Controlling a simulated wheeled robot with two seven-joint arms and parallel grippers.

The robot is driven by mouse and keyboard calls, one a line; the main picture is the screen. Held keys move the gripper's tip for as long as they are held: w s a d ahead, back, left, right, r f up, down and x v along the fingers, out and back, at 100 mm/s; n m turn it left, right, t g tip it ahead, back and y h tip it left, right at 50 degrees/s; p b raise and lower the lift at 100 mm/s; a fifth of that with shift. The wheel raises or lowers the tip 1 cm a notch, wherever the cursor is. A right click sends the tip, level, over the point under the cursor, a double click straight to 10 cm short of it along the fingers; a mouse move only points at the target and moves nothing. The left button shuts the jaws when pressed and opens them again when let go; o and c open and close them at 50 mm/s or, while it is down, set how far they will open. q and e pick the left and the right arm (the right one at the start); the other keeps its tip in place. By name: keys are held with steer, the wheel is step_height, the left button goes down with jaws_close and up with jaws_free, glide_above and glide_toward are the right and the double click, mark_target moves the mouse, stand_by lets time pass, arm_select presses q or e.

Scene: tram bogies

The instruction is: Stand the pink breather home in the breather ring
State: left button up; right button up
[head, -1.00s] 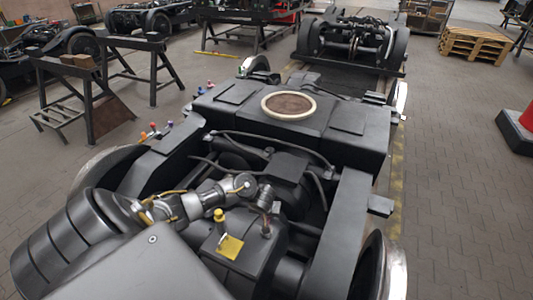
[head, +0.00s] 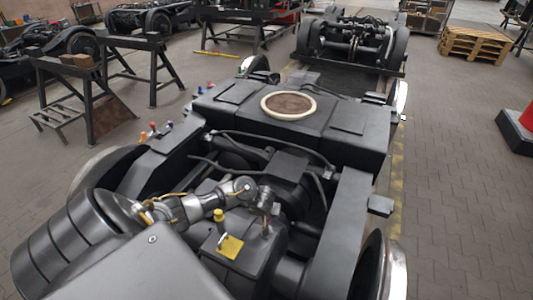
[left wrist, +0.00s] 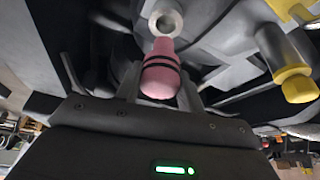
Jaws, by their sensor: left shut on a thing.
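The pink breather (left wrist: 161,72), a pink body with dark bands, is held between the fingers of my left gripper (left wrist: 160,88) in the left wrist view. A pale round ring (left wrist: 166,20) lies just beyond the breather's narrow end. The breather's tip overlaps the ring's edge in the picture; I cannot tell whether they touch or whether the tip is inside. In the head view my left gripper (head: 267,207) points down over the dark gearbox housing (head: 252,252), and the breather is too small to make out. My right gripper is not in view.
A yellow-capped fitting (head: 220,215) and a yellow plate (head: 230,247) sit close left of the gripper on the housing. The fitting also shows in the left wrist view (left wrist: 290,65). Bogie frame beams (head: 345,220) and hoses surround the spot. Several coloured-top pieces (head: 154,127) stand on the left beam.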

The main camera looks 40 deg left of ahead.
arm_select(q)
steer(key=shift+f+b, duration=0.45)
steer(key=shift+f, duration=0.25)
steer(key=shift+f+b, duration=2.2)
steer(key=shift+f, duration=0.9)
steer(key=o, duration=1.1)
steer(key=shift+r, duration=0.1)
steer(key=p+v, duration=0.5)
steer(key=v, duration=0.5)
steer(key=shift+s+r+p, duration=0.2)
steer(key=shift+r+p, duration=0.1)
steer(key=shift+p, duration=0.05)
steer(key=shift+d, duration=0.2)
